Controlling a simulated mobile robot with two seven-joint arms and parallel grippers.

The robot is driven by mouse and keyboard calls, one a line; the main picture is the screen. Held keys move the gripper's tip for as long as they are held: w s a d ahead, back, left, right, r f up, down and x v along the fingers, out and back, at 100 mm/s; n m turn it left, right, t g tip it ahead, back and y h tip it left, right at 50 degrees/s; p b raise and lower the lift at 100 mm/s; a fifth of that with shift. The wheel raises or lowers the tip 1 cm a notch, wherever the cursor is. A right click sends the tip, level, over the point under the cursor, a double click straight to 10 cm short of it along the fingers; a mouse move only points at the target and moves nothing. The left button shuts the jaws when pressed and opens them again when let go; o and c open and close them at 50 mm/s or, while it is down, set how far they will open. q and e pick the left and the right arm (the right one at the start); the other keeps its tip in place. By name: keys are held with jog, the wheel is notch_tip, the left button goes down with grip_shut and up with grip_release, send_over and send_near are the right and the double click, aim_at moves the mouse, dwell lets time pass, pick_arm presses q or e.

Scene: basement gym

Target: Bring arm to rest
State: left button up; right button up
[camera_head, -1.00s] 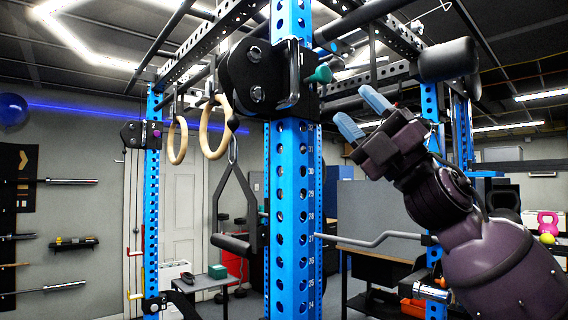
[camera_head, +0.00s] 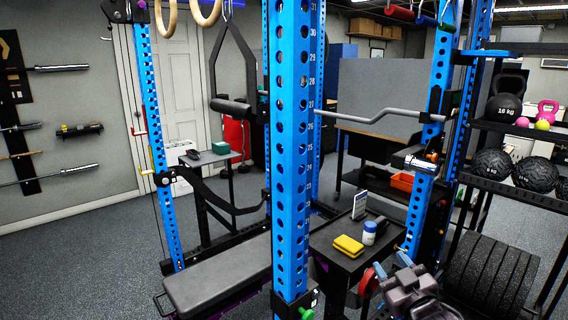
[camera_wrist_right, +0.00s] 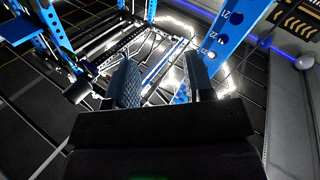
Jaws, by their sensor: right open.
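My right gripper (camera_head: 391,266) is low in the head view, right of the blue rack post, with its light blue fingertips pointing up. Its jaws are apart and nothing shows between them. It appears in front of the small dark table's right edge; whether it touches anything there I cannot tell. In the right wrist view both fingers (camera_wrist_right: 163,80) stand apart and empty, with the rack and ceiling behind them. My left gripper is not in view.
A blue rack post (camera_head: 291,160) stands close in front. A small dark table (camera_head: 330,259) holds a yellow sponge-like block (camera_head: 348,245) and a white-and-blue bottle (camera_head: 370,232). A padded bench (camera_head: 222,277) lies left. A rack with balls and kettlebells (camera_head: 530,130) stands right. Floor is open at left.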

jog(key=s+d+f+m+g+h, duration=0.2)
jog(key=s+f+g, duration=0.1)
jog(key=s+f, duration=1)
jog(key=s+d+f+m+g+h, duration=0.1)
jog(key=s+d+f+m+g, duration=0.1)
jog(key=s+f, duration=1.1)
jog(key=shift+s+d+f+m+g+h, duration=0.25)
jog(key=shift+d+f+m+g+h, duration=0.15)
jog(key=shift+f+m+g, duration=0.4)
jog(key=shift+r, duration=0.25)
